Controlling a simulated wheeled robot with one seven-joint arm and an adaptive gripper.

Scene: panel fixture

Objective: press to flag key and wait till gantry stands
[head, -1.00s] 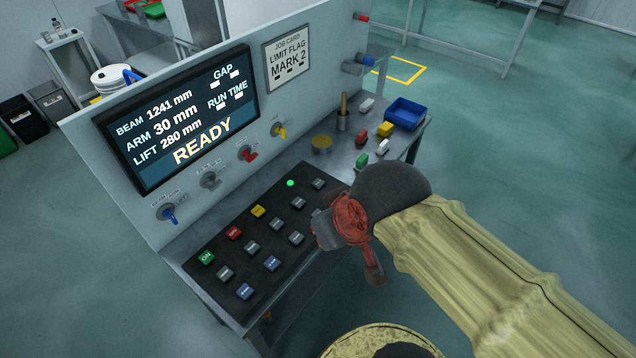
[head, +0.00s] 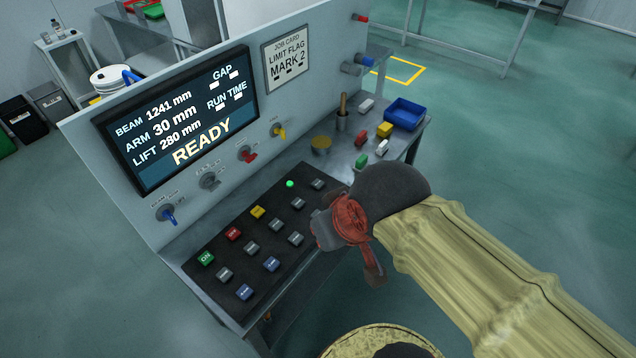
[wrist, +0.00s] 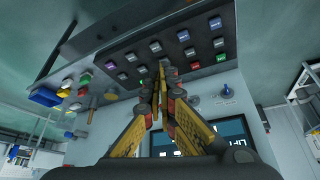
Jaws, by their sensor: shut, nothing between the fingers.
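The black key panel (head: 222,268) lies on the sloping desk in the head view, with several small keys. A green key (head: 206,258) reads ON; red, yellow, blue and grey keys are also there. Most labels are too small to read, so I cannot tell which is the to flag key. A green lamp (head: 290,183) is lit at the panel's far end. The screen (head: 180,118) shows beam 1241 mm, arm 30 mm, lift 280 mm and READY. In the wrist view, my gripper (wrist: 163,66) is shut and empty, its tips in front of the keys; contact is unclear.
A job card (head: 287,58) reads LIMIT FLAG MARK 2. Coloured knobs, including a red one (head: 247,154), stick out below the screen. The gantry is not identifiable.

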